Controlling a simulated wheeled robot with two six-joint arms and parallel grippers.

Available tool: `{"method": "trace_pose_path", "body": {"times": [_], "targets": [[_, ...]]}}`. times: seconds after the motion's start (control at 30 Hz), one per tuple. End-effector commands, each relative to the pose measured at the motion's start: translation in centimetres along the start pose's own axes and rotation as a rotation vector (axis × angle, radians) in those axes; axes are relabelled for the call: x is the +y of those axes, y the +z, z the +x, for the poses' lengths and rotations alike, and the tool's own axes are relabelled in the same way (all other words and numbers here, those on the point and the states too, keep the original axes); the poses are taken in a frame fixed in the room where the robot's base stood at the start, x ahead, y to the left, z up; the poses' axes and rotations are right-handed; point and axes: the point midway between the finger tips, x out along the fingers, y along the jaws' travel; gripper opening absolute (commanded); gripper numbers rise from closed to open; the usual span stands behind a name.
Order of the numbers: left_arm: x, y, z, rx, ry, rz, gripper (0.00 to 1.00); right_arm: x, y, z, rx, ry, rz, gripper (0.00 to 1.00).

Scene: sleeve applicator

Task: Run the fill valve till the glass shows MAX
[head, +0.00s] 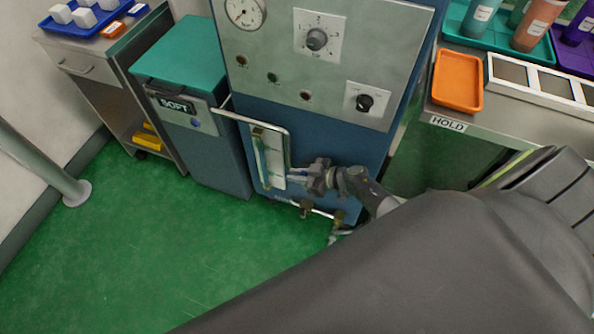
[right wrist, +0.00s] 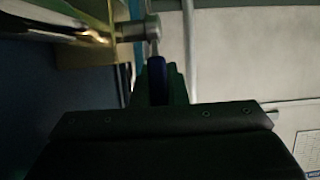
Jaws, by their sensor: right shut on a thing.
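The sight glass (head: 261,160) is a slim upright tube on the front of the blue machine, with a pale scale plate (head: 276,165) beside it. Its liquid level and any MAX mark are too small to read. My right gripper (head: 296,179) is at the right side of the glass, low down. In the right wrist view, its fingers (right wrist: 160,85) are shut on a small blue valve handle (right wrist: 157,68). The handle sits on a metal stem (right wrist: 138,29) by a brass-coloured block. In the head view the handle is hidden by the gripper. My left gripper is out of view.
The machine's panel (head: 340,75) has a gauge (head: 245,12) and black knobs. A HOLD bench (head: 470,122) carries an orange tray (head: 458,80).

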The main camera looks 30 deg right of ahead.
Motion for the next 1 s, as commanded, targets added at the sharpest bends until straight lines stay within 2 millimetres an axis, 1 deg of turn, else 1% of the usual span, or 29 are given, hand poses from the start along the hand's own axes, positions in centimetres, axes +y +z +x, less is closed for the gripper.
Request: {"method": "trace_pose_path", "body": {"times": [0.43, 0.47, 0.6, 0.87, 1.0], "targets": [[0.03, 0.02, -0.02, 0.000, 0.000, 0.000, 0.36, -0.06, 0.18, -0.02, -0.005, 0.000, 0.001, 0.00], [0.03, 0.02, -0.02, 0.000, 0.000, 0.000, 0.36, -0.06, 0.17, -0.02, -0.005, 0.000, 0.001, 0.17], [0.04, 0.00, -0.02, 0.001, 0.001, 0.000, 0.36, -0.04, 0.12, 0.00, -0.004, 0.000, 0.001, 0.35], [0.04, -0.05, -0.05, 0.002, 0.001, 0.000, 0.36, 0.00, 0.02, -0.02, -0.002, 0.001, 0.000, 0.35], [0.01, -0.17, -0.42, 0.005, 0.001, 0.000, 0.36, 0.01, -0.02, -0.93, -0.004, 0.001, 0.000, 0.35]]}}
